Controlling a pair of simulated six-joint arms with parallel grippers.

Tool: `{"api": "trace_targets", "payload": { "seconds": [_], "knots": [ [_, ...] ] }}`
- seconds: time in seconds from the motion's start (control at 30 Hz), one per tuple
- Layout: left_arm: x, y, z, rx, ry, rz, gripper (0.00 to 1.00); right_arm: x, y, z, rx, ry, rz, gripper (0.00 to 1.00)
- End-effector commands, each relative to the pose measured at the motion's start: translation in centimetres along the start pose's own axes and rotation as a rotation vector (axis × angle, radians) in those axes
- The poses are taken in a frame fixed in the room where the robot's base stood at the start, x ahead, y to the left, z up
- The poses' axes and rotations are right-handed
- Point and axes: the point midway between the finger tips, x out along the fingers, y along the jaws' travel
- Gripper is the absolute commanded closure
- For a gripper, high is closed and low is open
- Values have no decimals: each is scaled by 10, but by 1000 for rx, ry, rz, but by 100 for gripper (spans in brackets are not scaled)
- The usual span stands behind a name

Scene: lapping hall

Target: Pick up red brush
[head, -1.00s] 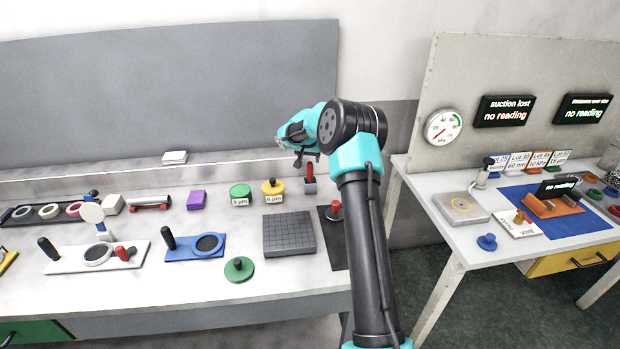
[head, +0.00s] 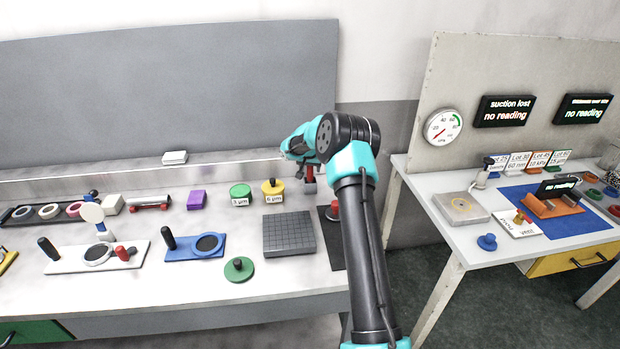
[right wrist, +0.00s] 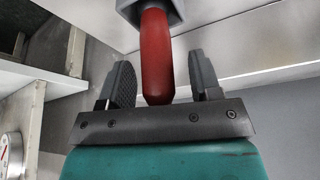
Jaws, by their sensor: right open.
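The red brush has a red handle and a grey block at its end. In the head view the brush (head: 310,174) stands at the back right of the left bench, its upper part hidden by my gripper. In the right wrist view its red handle (right wrist: 156,50) reaches in between the two fingers, with the grey block (right wrist: 150,10) beyond. My right gripper (head: 303,170) is open around the handle; the right wrist view shows a gap at each finger (right wrist: 163,78). My left gripper is not in view.
A grooved grey plate (head: 289,234) lies in front, beside a dark mat (head: 329,248) with a red-knobbed piece (head: 334,210). A grey back panel (head: 170,90) rises behind.

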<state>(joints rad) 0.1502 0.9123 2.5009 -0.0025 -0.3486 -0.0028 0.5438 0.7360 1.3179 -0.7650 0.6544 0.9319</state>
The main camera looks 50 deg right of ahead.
Motion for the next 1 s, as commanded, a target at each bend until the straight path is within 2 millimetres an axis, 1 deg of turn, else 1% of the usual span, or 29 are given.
{"api": "trace_targets", "payload": {
  "seconds": [0.37, 0.47, 0.93, 1.0],
  "knots": [
    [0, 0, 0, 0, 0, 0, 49, 0, 0, 0, 0, 0, 0, 42],
    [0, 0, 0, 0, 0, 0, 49, 0, 0, 0, 0, 0, 0, 50],
    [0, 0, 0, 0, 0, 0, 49, 0, 0, 0, 0, -1, 0, 95],
    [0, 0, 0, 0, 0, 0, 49, 0, 0, 0, 0, 0, 0, 96]
  ]
}}
